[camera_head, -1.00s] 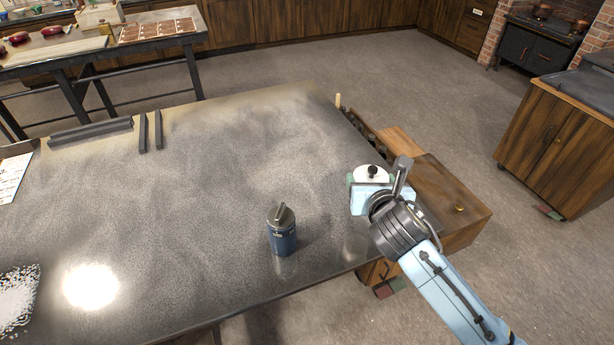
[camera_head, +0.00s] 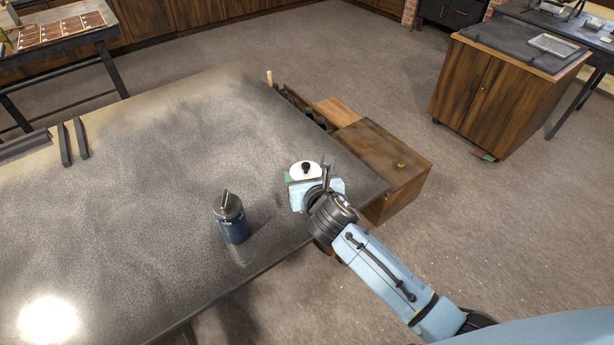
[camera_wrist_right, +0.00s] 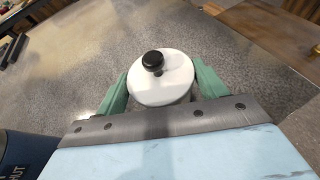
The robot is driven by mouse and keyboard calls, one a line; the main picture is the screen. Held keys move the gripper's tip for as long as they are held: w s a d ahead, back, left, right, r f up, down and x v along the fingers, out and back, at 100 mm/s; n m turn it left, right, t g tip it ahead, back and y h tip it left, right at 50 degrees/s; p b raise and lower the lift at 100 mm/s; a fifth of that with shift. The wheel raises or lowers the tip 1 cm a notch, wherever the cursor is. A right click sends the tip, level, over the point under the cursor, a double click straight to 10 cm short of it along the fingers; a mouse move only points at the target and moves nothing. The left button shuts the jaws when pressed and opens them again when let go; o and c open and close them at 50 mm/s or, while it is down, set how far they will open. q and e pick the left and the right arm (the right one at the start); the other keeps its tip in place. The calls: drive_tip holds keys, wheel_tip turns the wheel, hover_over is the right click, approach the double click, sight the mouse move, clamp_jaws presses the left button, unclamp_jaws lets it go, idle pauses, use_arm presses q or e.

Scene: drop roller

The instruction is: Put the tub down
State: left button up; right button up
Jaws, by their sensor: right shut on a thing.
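The tub has a white round lid with a black knob. It shows in the right wrist view (camera_wrist_right: 162,82) and in the head view (camera_head: 303,170). My right gripper (camera_wrist_right: 160,92) is shut on the tub, with one green finger on each side of it. In the head view the right gripper (camera_head: 302,180) is over the right end of the dark speckled table (camera_head: 150,190). Most of the tub's body is hidden under its lid and behind the gripper, and I cannot tell whether its base touches the table. My left gripper is not in view.
A dark blue canister with a grey lid (camera_head: 230,218) stands on the table, left of the right gripper. A wooden drawer unit (camera_head: 380,165) adjoins the table's right edge. Dark bars (camera_head: 72,142) lie at the far left. The table's middle is clear.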

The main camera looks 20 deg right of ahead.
drive_tip(key=o, duration=0.7)
drive_tip(key=shift+f, duration=0.1)
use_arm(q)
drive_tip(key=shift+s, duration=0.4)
use_arm(e)
drive_tip(key=o, duration=0.3)
drive_tip(key=shift+o, duration=0.2)
drive_tip(key=shift+s+r, duration=0.15)
drive_tip(key=shift+r, duration=0.1)
use_arm(q)
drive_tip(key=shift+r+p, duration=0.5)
drive_tip(key=shift+p, duration=0.05)
use_arm(e)
drive_tip(key=v, duration=1.1)
drive_tip(key=shift+s, duration=0.35)
